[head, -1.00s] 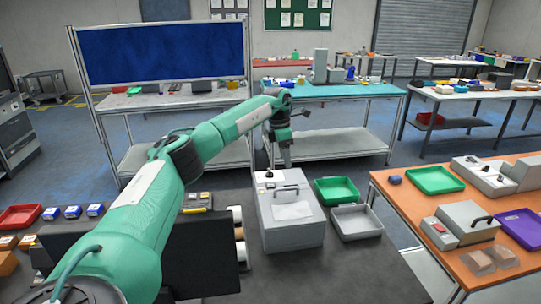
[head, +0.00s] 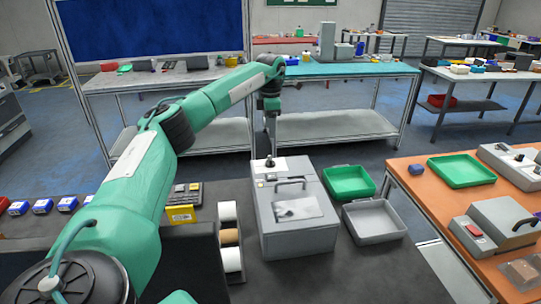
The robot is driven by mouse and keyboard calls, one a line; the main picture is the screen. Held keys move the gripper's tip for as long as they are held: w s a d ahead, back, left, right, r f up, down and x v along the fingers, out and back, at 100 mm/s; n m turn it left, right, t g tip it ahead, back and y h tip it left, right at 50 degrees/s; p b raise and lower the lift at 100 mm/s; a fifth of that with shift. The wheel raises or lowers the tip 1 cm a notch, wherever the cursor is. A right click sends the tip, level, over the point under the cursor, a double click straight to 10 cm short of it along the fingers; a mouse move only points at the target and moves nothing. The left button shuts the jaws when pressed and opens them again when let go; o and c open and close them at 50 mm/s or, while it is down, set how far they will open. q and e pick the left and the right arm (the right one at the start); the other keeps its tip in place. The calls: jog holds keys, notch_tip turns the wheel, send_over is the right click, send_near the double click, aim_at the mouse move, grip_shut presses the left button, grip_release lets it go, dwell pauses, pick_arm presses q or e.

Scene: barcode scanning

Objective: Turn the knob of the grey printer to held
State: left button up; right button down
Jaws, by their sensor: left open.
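The grey printer (head: 281,240) stands on the dark table in the middle of the head view. It has a dark handle on its lid and a light label. A small dark knob (head: 270,163) sits on the pale panel at the printer's far end. My left gripper (head: 271,151) points down right at the knob, its fingers small in the picture. It is open; whether the fingers touch the knob or stand around it I cannot tell. My right gripper is not in view.
A green tray (head: 349,182) and a grey tray (head: 374,222) lie right of the printer. Label rolls (head: 229,237) stand close on its left, with a yellow item (head: 181,214) beyond. An orange table (head: 405,169) is at the right.

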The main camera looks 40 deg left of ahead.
aim_at(270, 158)
pick_arm(q)
notch_tip(270, 158, down, 12)
jog(key=p, duration=0.3)
jog(key=shift+s, duration=0.1)
jog(key=shift+r, duration=0.1)
jog(key=c, duration=1)
